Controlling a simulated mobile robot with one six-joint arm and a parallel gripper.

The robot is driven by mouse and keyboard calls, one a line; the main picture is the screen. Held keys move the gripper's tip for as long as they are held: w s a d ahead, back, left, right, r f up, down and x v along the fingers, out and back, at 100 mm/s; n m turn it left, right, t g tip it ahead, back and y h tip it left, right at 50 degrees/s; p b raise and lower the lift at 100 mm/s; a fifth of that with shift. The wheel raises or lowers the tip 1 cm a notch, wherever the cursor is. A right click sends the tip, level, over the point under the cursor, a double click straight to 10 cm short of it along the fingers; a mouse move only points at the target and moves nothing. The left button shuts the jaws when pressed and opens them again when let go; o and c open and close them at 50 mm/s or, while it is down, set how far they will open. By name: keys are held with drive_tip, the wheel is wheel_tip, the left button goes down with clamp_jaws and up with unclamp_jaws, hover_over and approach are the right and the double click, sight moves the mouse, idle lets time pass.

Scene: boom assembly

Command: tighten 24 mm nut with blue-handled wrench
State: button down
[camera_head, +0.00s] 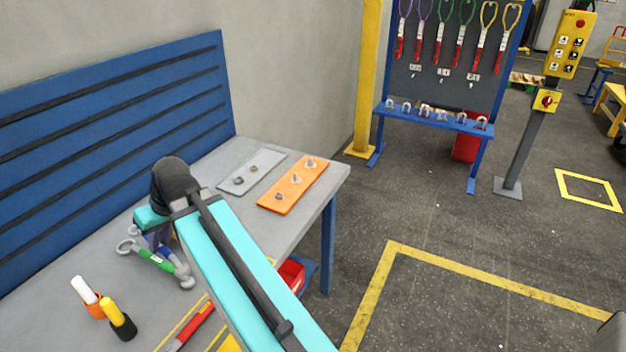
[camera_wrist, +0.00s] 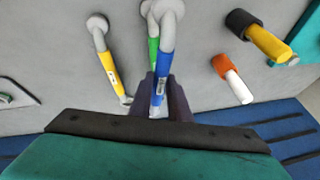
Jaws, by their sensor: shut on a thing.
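My gripper (camera_wrist: 162,82) is shut on the blue-handled wrench (camera_wrist: 163,68) in the wrist view, its dark fingers on either side of the blue handle. The wrench's grey head points to the top of that view. In the head view my gripper is at the bench, mostly hidden by my arm; a bit of blue handle (camera_head: 163,250) shows there. Nuts on bolts stand on an orange plate (camera_head: 278,203) and a grey plate (camera_head: 256,170) at the bench's far right end. Which nut is 24 mm cannot be read.
A green-handled wrench (camera_head: 153,259) lies right beside the blue one. A yellow-handled wrench (camera_wrist: 108,66) lies left in the wrist view. A slotted blue panel (camera_head: 120,120) backs the bench.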

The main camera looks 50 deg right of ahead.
drive_tip(key=s+d+r+p, duration=0.2)
drive_tip(key=d+p, duration=0.2)
drive_tip(key=d, duration=1.9)
drive_tip(key=s+d+p, duration=0.2)
drive_tip(key=s+d, duration=0.3)
drive_tip(key=d, duration=0.5)
drive_tip(key=s+d+p, duration=0.2)
drive_tip(key=s+d, duration=0.4)
drive_tip(key=d, duration=0.5)
drive_tip(key=shift+s, duration=0.15)
drive_tip(key=shift+f, duration=0.15)
drive_tip(key=shift+f+b, duration=1.3)
drive_tip(key=shift+f, duration=1)
drive_tip(key=shift+f+b, duration=1.1)
drive_tip(key=shift+f, duration=0.75)
drive_tip(key=shift+a+m, duration=0.3)
drive_tip(key=shift+a, duration=0.25)
